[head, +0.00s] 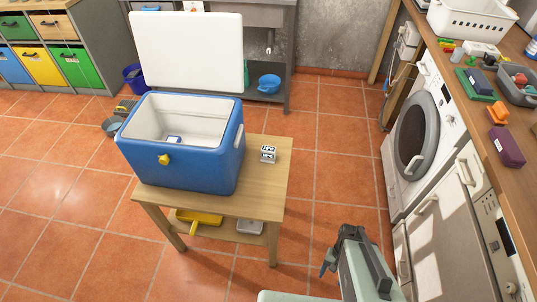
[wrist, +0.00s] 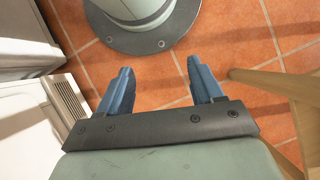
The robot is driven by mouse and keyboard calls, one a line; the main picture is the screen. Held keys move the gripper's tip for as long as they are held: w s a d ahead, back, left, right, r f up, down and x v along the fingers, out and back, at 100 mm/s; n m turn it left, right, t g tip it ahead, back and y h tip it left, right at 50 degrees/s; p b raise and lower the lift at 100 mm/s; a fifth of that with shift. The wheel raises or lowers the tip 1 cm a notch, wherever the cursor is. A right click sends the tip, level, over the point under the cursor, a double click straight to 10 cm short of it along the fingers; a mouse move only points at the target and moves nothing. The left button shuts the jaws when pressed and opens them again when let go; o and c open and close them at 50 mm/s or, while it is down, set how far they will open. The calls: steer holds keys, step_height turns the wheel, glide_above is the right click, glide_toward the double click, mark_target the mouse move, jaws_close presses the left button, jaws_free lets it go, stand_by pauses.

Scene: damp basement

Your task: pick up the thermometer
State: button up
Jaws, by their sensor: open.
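A small white device with dark display panels (head: 268,154), which looks like the thermometer, stands on the right part of the small wooden table (head: 262,187), beside the blue cooler (head: 180,160). The cooler's white lid (head: 187,50) is raised. A small blue-and-white item (head: 173,139) lies inside the cooler; I cannot tell what it is. My gripper (head: 328,265) is in front of and to the right of the table, apart from the device. In the wrist view my gripper (wrist: 159,68) has its two blue fingers spread and nothing between them. The device is not in the wrist view.
A washing machine (head: 417,135) and a wooden counter (head: 480,95) with several objects stand at the right. Coloured drawers (head: 42,65) and a blue bucket (head: 136,77) are at the back left. Open tiled floor lies right of the table.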

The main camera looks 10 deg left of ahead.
steer(key=s+a+f+n+g+h, duration=0.1)
steer(key=s+n+h, duration=0.15)
steer(key=s, duration=0.35)
steer(key=w+r+t, duration=0.3)
steer(key=w+r, duration=0.7)
steer(key=w, duration=0.5)
steer(key=w+r+t, duration=0.4)
steer(key=w+r, duration=0.7)
steer(key=w, duration=0.4)
steer(key=m+y, duration=0.3)
steer(key=m, duration=1.5)
glide_toward(269, 149)
steer(key=shift+w+a+f, duration=0.1)
steer(key=shift+a+f, duration=0.3)
steer(key=shift+f, duration=1.6)
steer(key=shift+w+a+f, duration=0.1)
steer(key=shift+a+f, duration=0.25)
steer(key=shift+f, duration=1.65)
steer(key=shift+w+a+f, duration=0.1)
steer(key=shift+a+f, duration=0.3)
steer(key=shift+f, duration=1.55)
steer(key=c, duration=1.1)
